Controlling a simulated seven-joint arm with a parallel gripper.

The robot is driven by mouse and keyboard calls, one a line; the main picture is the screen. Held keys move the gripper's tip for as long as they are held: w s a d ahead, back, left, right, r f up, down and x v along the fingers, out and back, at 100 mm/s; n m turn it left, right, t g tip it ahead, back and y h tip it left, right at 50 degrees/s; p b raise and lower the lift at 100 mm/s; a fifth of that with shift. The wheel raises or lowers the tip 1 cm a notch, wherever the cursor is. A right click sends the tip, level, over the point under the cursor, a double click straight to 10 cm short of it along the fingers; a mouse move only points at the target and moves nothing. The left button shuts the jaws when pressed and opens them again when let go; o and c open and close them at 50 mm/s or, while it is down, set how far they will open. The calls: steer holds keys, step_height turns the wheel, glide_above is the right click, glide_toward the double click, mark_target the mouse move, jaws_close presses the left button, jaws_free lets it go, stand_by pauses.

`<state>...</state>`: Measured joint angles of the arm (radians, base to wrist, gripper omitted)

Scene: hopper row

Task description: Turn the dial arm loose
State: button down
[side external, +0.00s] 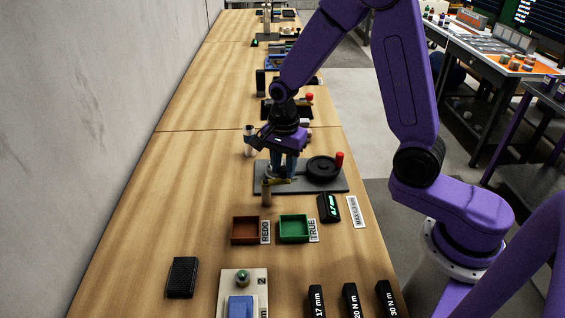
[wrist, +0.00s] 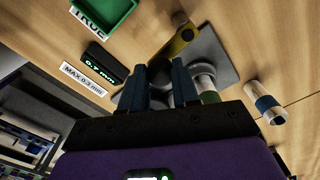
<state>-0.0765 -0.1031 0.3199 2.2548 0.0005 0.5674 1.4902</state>
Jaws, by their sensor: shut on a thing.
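The dial arm (side external: 277,182) is a short olive-yellow bar on a post at the front left of a dark grey base plate (side external: 325,186). In the wrist view the bar (wrist: 184,36) runs from a round end down towards my fingertips. My gripper (side external: 288,177) points down over the left part of the plate. Its two blue fingers (wrist: 158,72) are shut on the dial arm's near end, though the contact is partly hidden. A readout (side external: 329,208) shows 0.7 mm in green; it also shows in the wrist view (wrist: 105,64).
A black disc (side external: 323,168) and red knob (side external: 339,159) stand on the plate's right. A white cylinder (side external: 250,142) stands behind left. A REDO tray (side external: 259,229), TRUE tray (side external: 281,229) and "MAX 0.3 mm" label (side external: 353,212) lie in front.

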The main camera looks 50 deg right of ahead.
mark_target(284, 170)
steer(key=shift+s+a+r+m, duration=0.1)
steer(key=shift+m, duration=0.5)
steer(key=c, duration=0.8)
jaws_free()
steer(key=shift+s, duration=0.1)
step_height(284, 170, up, 17)
steer(key=shift+r, duration=0.2)
steer(key=s+f+n, duration=0.2)
steer(key=s+n, duration=0.6)
steer(key=n, duration=0.1)
steer(key=s+f+n, duration=0.3)
steer(key=s+n, duration=0.5)
steer(key=n, duration=0.2)
steer(key=s+d+f+n, duration=0.1)
steer(key=s+f+n, duration=0.2)
steer(key=s+n, duration=0.5)
steer(key=shift+s+f+n, duration=0.1)
steer(key=shift+s+n, duration=0.2)
steer(key=shift+n, duration=0.6)
